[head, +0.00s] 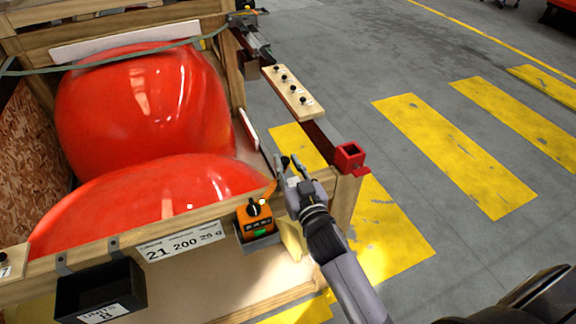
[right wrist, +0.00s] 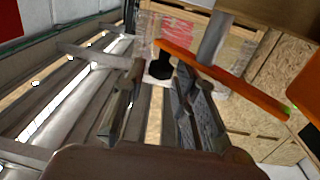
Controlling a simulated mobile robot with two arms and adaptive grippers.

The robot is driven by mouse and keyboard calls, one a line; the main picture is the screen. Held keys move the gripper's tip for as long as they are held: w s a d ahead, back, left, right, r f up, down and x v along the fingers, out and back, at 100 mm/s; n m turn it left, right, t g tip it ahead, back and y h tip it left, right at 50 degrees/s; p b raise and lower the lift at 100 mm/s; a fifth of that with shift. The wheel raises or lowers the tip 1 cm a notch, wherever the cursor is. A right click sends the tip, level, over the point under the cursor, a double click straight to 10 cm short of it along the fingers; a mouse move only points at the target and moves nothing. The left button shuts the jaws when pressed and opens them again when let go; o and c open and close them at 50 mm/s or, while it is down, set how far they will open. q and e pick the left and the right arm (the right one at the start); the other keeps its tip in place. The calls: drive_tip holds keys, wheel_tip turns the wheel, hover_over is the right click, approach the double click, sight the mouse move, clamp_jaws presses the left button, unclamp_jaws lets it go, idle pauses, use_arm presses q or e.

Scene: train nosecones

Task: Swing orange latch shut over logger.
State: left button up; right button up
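The orange logger (head: 257,221) sits in a grey holder on the crate's front rail, with a black knob on top and a green patch on its front. The orange latch shows as a thin strip (head: 269,191) just behind it; in the right wrist view it is a long orange bar (right wrist: 225,75) with a black knob (right wrist: 160,64) at its far end. The latch stands clear of the logger's front. My right gripper (head: 291,164) is open beside the latch. In the right wrist view its fingers (right wrist: 156,95) are apart, with the knob beyond their gap. My left gripper is out of view.
Large red nosecones (head: 145,100) fill the wooden crate. A black bin (head: 100,291) and a white label (head: 181,242) are on its front. A side beam carries a knobbed wooden strip (head: 292,92) and a red end cap (head: 349,157). The striped floor at right is open.

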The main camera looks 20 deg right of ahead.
drive_tip(key=shift+o, duration=1.2)
drive_tip(key=shift+s+f, duration=0.1)
drive_tip(key=shift+s, duration=0.1)
drive_tip(key=s, duration=1.1)
drive_tip(key=shift+s, duration=0.3)
